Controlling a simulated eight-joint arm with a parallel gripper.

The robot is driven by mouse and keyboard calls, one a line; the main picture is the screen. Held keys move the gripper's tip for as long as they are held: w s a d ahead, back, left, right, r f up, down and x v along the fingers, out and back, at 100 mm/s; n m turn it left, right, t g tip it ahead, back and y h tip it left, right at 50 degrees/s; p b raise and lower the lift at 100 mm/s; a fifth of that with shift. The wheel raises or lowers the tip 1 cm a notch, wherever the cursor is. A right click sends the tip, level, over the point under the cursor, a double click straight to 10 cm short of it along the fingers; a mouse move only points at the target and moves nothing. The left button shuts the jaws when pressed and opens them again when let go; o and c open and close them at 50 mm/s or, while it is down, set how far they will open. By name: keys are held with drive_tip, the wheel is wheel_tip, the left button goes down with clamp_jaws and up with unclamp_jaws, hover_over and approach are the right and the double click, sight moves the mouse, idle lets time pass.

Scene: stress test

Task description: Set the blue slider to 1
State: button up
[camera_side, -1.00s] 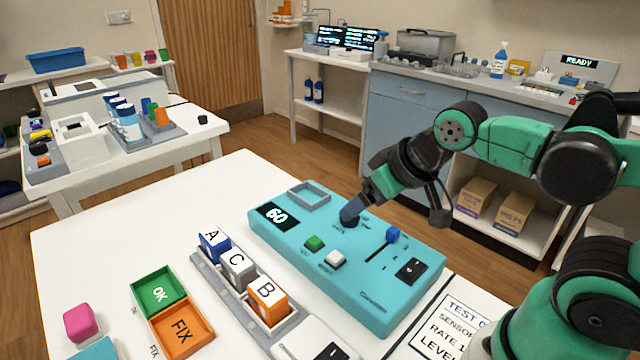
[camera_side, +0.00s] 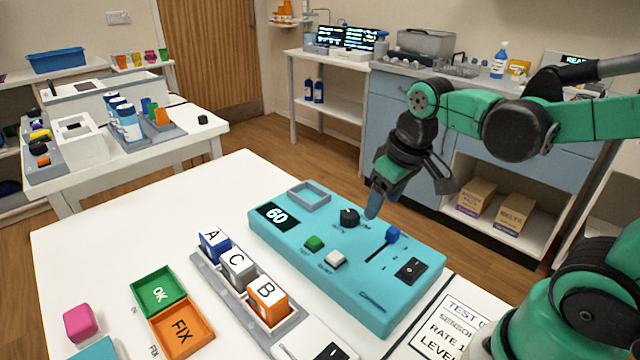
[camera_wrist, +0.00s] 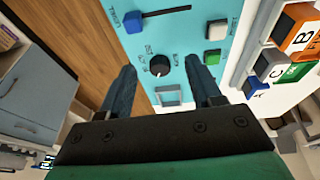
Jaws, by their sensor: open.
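The blue slider (camera_side: 392,233) is a small blue knob at the far upper end of a dark slot on the teal panel (camera_side: 330,290). It also shows in the wrist view (camera_wrist: 134,21), at the left end of its slot. My gripper (camera_side: 373,210) is above the back edge of the panel, between the black dial (camera_side: 349,217) and the slider, and does not touch the slider. In the wrist view its two fingers (camera_wrist: 165,88) are apart, with nothing between them but the dial seen beyond. The small scale marks by the slot are too small to read.
The panel also has a green button (camera_side: 314,243), a white button (camera_side: 335,259), a black switch (camera_side: 410,270) and a display reading 60 (camera_side: 277,216). Lettered blocks (camera_side: 240,270) stand in a rack in front. Green and orange trays (camera_side: 182,332) sit left of the rack.

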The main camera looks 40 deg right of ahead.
sight(393, 230)
drive_tip(key=d+g, duration=0.1)
drive_tip(key=d+f+g, duration=0.2)
drive_tip(key=shift+s+y, duration=0.3)
drive_tip(key=shift+f, duration=2.65)
drive_tip(key=shift+c, duration=0.2)
clamp_jaws()
